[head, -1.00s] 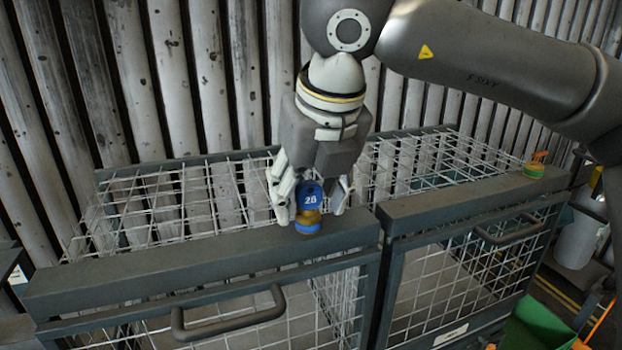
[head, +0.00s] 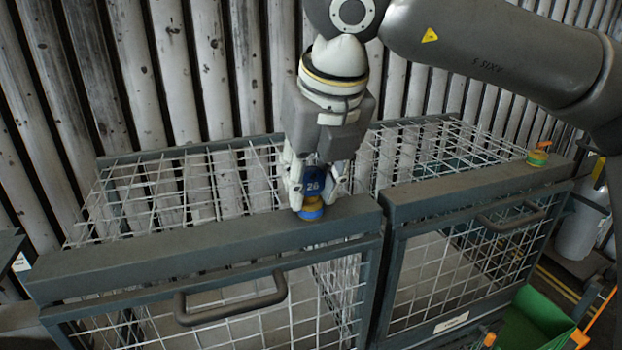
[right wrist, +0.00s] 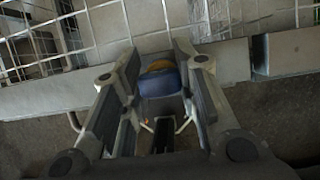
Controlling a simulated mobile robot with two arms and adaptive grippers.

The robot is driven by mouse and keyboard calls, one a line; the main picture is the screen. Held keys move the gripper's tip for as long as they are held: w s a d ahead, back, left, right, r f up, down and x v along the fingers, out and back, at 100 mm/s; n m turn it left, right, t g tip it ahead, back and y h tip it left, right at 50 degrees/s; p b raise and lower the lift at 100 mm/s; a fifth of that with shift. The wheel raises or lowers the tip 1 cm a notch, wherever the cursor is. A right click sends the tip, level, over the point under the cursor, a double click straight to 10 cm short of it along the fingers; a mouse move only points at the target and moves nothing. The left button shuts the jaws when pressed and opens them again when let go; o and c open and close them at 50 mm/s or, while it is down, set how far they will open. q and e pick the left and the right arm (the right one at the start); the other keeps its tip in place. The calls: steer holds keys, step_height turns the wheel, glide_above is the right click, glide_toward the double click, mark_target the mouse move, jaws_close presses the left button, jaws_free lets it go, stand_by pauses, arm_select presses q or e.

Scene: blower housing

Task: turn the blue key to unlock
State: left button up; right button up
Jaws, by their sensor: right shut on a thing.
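The blue key (head: 314,181), with a white number on its face, stands in a brass and blue lock (head: 311,209) on the top front rail of the left cage. My right gripper (head: 312,190) points down over it, with its fingers on both sides of the key. In the right wrist view the blue key (right wrist: 160,83) sits between the two finger pads of the gripper (right wrist: 158,95), which is closed on it. The fingers hide the sides of the key. My left gripper is in no view.
The left wire cage (head: 150,262) has a front handle (head: 231,302). A green bin (head: 535,322) is at the lower right. A corrugated wall stands behind.

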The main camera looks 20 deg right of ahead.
stand_by(0.3)
steer(key=shift+f+m+b, duration=0.2)
steer(key=shift+m+b, duration=0.2)
steer(key=shift+b, duration=0.05)
steer(key=shift+m+h+b, duration=0.6)
steer(key=shift+m+b, duration=0.25)
steer(key=shift+m, duration=0.25)
steer(key=shift+m+b, duration=0.4)
steer(key=shift+m, duration=0.2)
steer(key=shift+r+m+h, duration=0.15)
steer(key=shift+m+h, duration=0.15)
steer(key=shift+g, duration=0.3)
